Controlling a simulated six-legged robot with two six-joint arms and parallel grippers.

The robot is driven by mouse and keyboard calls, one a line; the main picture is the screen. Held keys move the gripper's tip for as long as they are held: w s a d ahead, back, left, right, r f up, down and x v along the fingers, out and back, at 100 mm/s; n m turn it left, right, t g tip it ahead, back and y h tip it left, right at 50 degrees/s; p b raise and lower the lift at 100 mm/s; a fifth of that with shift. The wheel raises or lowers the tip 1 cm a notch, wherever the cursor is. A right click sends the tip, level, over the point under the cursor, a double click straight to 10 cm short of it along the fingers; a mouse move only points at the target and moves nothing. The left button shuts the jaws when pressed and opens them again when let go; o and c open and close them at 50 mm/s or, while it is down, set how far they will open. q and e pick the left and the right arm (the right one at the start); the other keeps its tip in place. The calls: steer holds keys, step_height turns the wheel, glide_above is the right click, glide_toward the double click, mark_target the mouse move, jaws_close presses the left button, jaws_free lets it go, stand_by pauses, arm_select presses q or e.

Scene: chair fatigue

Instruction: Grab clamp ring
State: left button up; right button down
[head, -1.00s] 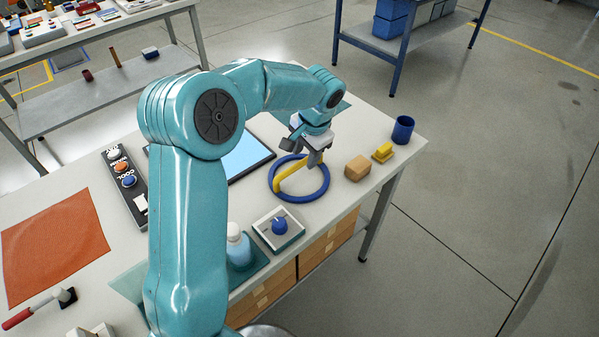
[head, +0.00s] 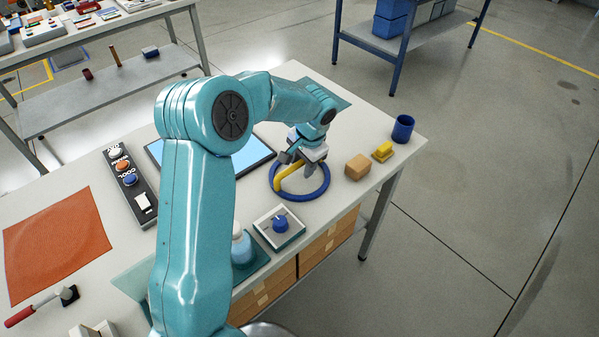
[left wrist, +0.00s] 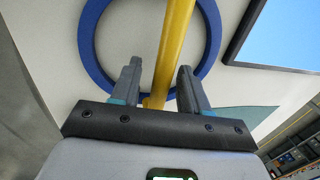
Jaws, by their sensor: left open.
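The clamp ring is a blue ring (head: 312,197) with a yellow bar (head: 291,174) across it, on the white table. In the left wrist view the blue ring (left wrist: 89,50) and the yellow bar (left wrist: 174,45) show beyond the fingers. My left gripper (head: 297,163) is over the ring at the bar. In the left wrist view the open fingers of my left gripper (left wrist: 159,80) stand on either side of the yellow bar, with gaps to it. Whether they touch the ring cannot be told. My right gripper is not in view.
A tan block (head: 357,167), a yellow piece (head: 382,152) and a blue cup (head: 402,128) stand to the right of the ring. A box with a blue knob (head: 280,224) is in front. A dark-framed screen (head: 252,158) lies behind left. A button panel (head: 130,185) is further left.

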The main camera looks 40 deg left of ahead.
arm_select(q)
steer(key=shift+f, duration=0.1)
jaws_close()
stand_by(0.3)
